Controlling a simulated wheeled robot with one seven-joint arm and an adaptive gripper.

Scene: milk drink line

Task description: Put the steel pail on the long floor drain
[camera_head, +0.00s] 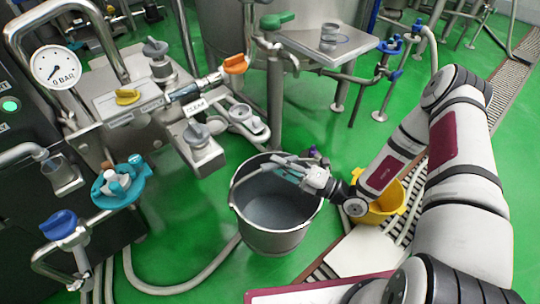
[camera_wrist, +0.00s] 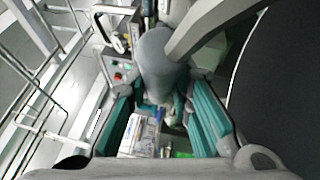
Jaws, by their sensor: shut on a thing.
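The steel pail (camera_head: 276,238) is in the middle of the head view, upright with its mouth facing up and looking empty. My gripper (camera_head: 290,168) is over the pail's mouth, shut on its raised handle. In the wrist view, a grey rounded grip (camera_wrist: 163,65) with a curved bar sits between the teal finger pads of my gripper (camera_wrist: 160,115). The long floor drain (camera_head: 502,88) is a slotted grating running from the upper right down behind my arm to the pail's lower right. I cannot tell whether the pail's base touches the floor.
A yellow bucket (camera_head: 382,207) stands just right of the pail, partly behind my arm. A white board (camera_head: 360,250) lies on the floor below it. A hose (camera_head: 195,280) curves left of the pail. Steel pipework and valves (camera_head: 195,140) stand at the left. Green floor is open between.

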